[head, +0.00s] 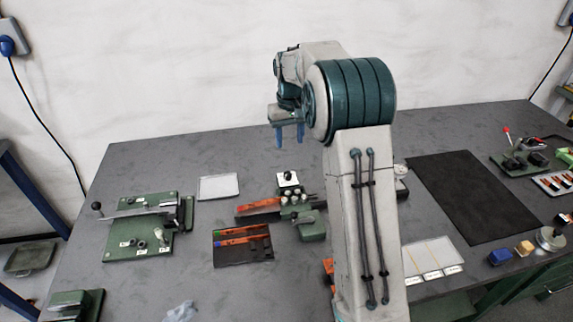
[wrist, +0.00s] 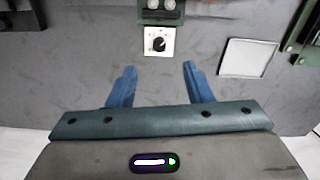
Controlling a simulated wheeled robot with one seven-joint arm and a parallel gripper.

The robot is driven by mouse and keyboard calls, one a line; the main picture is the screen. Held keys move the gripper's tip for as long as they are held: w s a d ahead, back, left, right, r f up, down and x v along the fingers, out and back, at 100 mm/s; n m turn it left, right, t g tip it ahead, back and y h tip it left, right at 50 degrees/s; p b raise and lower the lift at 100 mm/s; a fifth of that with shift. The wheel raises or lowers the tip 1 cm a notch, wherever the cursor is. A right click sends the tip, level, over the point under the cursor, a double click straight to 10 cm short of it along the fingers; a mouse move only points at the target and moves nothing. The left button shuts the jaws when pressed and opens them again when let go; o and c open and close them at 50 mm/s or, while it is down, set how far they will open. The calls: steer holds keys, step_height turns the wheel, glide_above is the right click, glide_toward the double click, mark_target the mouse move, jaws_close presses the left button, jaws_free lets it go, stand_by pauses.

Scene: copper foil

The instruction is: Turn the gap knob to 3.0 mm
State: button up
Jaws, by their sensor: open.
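The gap knob (wrist: 158,44) is a small black dial on a white square plate (wrist: 166,55) at the end of a green device. In the wrist view it lies ahead of and between my open fingers. In the head view the knob (head: 288,176) sits on the green roller device (head: 297,198) in the middle of the table. My gripper (head: 288,134) hangs above and behind the device, with blue fingers pointing down. It also shows in the wrist view (wrist: 156,80), open and empty, apart from the knob. The scale markings are too small to read.
A flat white tray (head: 219,188) lies left of the device. A green lever fixture (head: 145,225) stands further left. A black mat (head: 471,197) lies right of my arm. The table behind the device is bare.

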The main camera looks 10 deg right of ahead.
mark_target(288, 173)
steer(key=f+p, duration=0.1)
steer(key=f, duration=0.4)
steer(key=w+f+p, duration=0.1)
steer(key=f, duration=0.4)
steer(key=w+f+p, duration=0.1)
steer(key=f, duration=0.4)
steer(key=shift+w+f, duration=0.1)
steer(key=shift+w, duration=0.15)
steer(key=c, duration=1)
